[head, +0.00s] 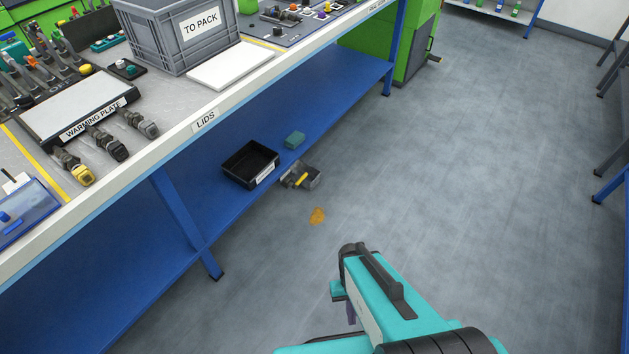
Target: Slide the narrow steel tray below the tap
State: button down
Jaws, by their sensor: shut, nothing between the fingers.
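I cannot make out a narrow steel tray or a tap in the head view. Teal and black links of my own arm fill the bottom middle of the picture. They stand over the open floor, apart from the workbench (232,112). I cannot make out the fingers of my gripper; the arm links may hide them.
The bench top holds a grey "TO PACK" crate (160,45), a white board (230,66) and a warming plate (75,105). The blue lower shelf bears a black bin (236,169) and a teal block (294,140).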

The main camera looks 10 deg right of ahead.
aim_at(300, 167)
jog(key=z, duration=0.1)
jog(key=k, duration=0.15)
jog(key=u, duration=0.25)
jog(key=i, duration=0.9)
jog(key=u, duration=3.05)
jog(key=k, duration=0.1)
jog(key=z, duration=4.3)
